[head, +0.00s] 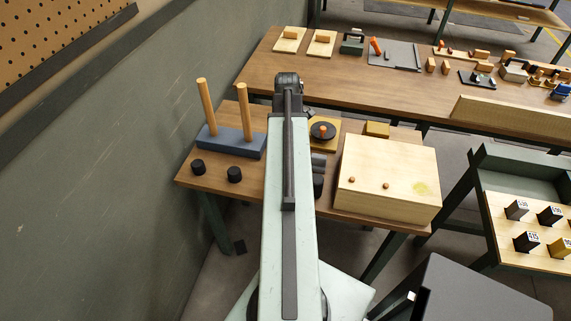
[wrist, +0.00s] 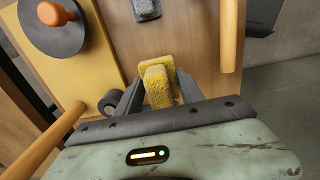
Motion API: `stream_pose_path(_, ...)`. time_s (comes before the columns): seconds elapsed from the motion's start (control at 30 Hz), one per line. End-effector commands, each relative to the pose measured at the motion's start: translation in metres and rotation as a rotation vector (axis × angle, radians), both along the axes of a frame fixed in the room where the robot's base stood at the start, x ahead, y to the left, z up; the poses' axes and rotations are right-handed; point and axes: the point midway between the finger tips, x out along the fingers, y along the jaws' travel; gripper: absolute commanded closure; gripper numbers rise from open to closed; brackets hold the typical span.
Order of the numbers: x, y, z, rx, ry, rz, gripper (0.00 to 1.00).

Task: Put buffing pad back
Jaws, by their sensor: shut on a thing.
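My gripper (wrist: 158,88) is shut on a fuzzy yellow block, which I take to be the buffing pad (wrist: 158,86), in the wrist view. A wider yellow piece shows just beyond it; I cannot tell if it is part of the same pad. The brown table surface shows beyond. In the head view my arm hides the jaws and the pad. A dark round disc with an orange knob (wrist: 57,14) lies on a yellow board (wrist: 88,70) at the upper left of the wrist view; this disc also shows in the head view (head: 322,132).
Two upright wooden pegs (head: 203,105) stand on a blue base (head: 228,143), left of my arm. Two black cylinders (head: 234,174) stand in front. A pale wooden box (head: 388,180) fills the table's right, with a yellow block (head: 377,129) behind it. The green wall is close on the left.

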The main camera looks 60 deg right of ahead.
Motion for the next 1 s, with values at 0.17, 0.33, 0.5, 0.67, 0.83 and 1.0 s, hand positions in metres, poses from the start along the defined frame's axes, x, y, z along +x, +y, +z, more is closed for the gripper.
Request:
stream_pose_path(0.17,0.000,0.000,-0.046,0.000,0.000,0.000,0.88)
stream_pose_path(0.33,0.000,0.000,-0.045,0.000,0.000,0.001,0.88)
stream_pose_path(0.5,0.001,0.001,-0.072,0.000,0.000,0.001,0.88)
stream_pose_path(0.67,0.001,0.001,-0.083,0.000,0.000,0.001,0.88)
stream_pose_path(0.83,0.001,0.001,-0.080,0.000,0.000,0.002,0.88)
stream_pose_path(1.0,0.001,0.001,-0.083,0.000,0.000,0.002,0.47)
